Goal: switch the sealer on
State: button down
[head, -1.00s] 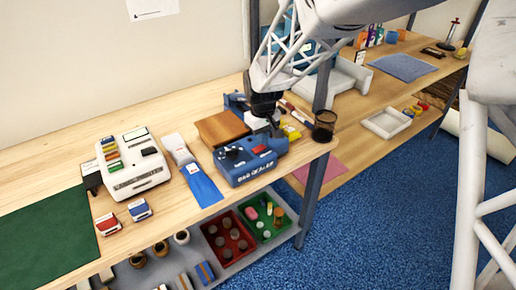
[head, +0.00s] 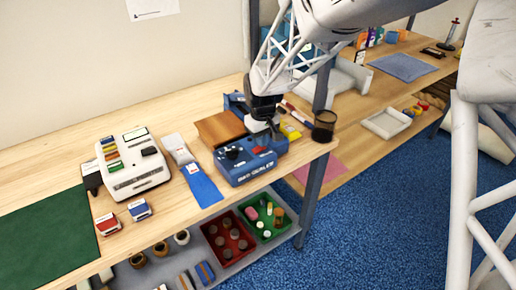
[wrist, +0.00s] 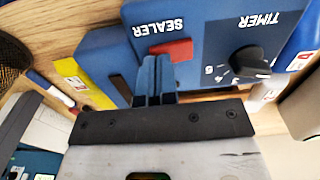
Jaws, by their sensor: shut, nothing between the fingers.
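The sealer (head: 238,176) is a blue machine near the right end of the workbench. In the wrist view its blue top (wrist: 195,22) carries the words SEALER and TIMER, upside down. A red rocker switch (wrist: 172,49) sits by the word SEALER, and a black timer knob (wrist: 248,64) is beside it. My gripper (wrist: 155,66) is shut and empty, its blue fingers pointing at the switch's edge. In the head view my gripper (head: 266,138) is over the sealer and partly hides the switch. I cannot tell whether the fingers touch it or which way it is set.
A wooden block (head: 219,128) lies behind the sealer. A dark mesh cup (head: 324,126) and a yellow item (head: 291,132) are to its right. A blue strip (head: 202,186) and a white machine (head: 134,165) are to its left. A green mat (head: 45,235) lies far left.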

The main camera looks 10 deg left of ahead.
jog(key=shift+f, duration=0.5)
dwell(0.5)
jog(key=shift+r, duration=3.5)
jog(key=shift+s+d+r, duration=0.2)
jog(key=shift+d+r, duration=0.15)
jog(key=shift+d, duration=0.15)
jog(key=s+d+r+m, duration=0.3)
jog(key=s+d+r, duration=0.3)
jog(key=d, duration=0.5)
jog(key=s+d+r+m+t, duration=0.1)
jog(key=s+d+m, duration=0.2)
jog(key=s+d, duration=0.6)
jog(key=s+d+r+m+t, duration=0.1)
jog(key=s+d+r+m, duration=0.1)
jog(key=s+d, duration=0.7)
jog(key=s+m, duration=0.1)
jog(key=s, duration=0.6)
jog(key=shift+t, duration=0.3)
